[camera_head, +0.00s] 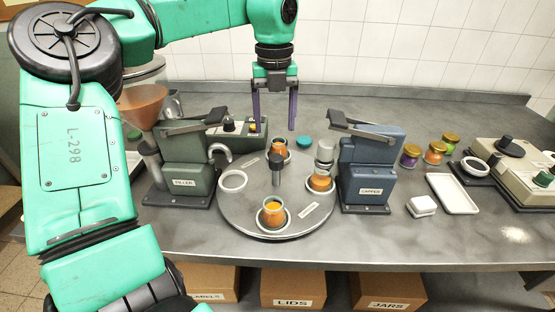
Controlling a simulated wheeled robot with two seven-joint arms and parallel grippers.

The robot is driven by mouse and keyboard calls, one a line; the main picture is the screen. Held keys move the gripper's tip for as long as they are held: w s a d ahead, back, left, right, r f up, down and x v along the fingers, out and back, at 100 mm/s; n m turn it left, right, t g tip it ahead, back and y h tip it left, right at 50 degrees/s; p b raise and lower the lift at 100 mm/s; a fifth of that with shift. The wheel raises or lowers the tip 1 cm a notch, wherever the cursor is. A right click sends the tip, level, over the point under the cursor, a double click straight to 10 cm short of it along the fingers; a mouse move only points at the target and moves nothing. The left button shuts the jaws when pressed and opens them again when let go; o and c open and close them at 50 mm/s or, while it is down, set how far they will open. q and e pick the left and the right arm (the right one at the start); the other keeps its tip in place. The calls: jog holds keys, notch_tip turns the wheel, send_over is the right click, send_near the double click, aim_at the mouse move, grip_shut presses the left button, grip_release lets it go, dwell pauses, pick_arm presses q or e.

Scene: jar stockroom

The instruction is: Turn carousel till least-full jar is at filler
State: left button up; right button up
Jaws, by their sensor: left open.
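The round grey carousel (259,225) sits mid-table between the green filler (184,183) and the blue capper (373,180). Its empty ring seat (233,181) is at the left, beside the filler. One jar with orange contents (272,214) stands at the front, another (279,147) at the back. A third orange jar (320,182) stands at the right, under the capper's head. Their exact fill levels are hard to compare. A dark post (277,170) rises from the carousel's middle. My left gripper (274,118) is open and empty above the carousel's back edge. My right gripper is out of view.
Several gold-lidded jars (434,153), a white tray (453,194) and a small white box (421,206) are on the right. A beige machine (518,168) stands at far right. Labelled boxes (292,287) are below the table.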

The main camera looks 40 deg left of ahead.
aim_at(276, 157)
pick_arm(q)
jog(key=f, duration=1)
jog(key=shift+w+f+p, duration=0.2)
jog(key=shift+p, duration=0.1)
grip_shut()
jog(key=shift+w+r, duration=0.1)
dwell(0.5)
